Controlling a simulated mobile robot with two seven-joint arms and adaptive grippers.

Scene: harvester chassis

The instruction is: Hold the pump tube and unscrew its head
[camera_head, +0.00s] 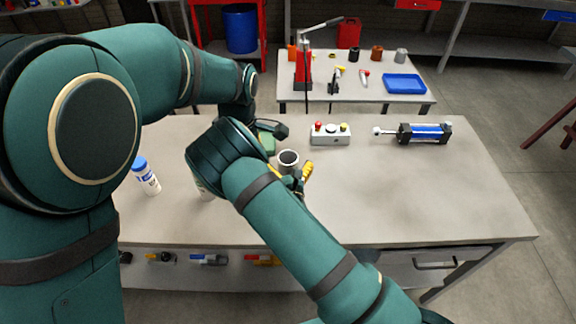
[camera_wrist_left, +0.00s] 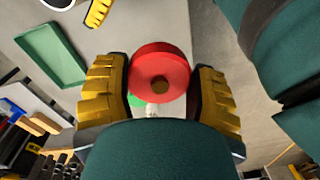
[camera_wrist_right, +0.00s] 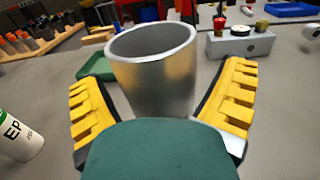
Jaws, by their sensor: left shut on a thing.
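The metal pump tube (camera_head: 287,168) stands upright with an open top; no head sits in it. In the right wrist view the tube (camera_wrist_right: 155,80) is between the fingers of my right gripper (camera_wrist_right: 158,105). These fingers are open around it, with gaps at both sides. The red round pump head (camera_wrist_left: 160,65), with a brass centre, is gripped between the fingers of my left gripper (camera_wrist_left: 160,90), apart from the tube. In the head view the right gripper (camera_head: 290,176) shows partly; the left fingers and the head are hidden behind my arms.
A green tray (camera_wrist_left: 50,52) lies near the tube. A white bottle (camera_wrist_right: 18,138) stands to the left, and a blue-capped bottle (camera_head: 146,177) stands farther left. A control box (camera_head: 330,134) and a blue cylinder (camera_head: 420,133) stand behind. The bench's right part is clear.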

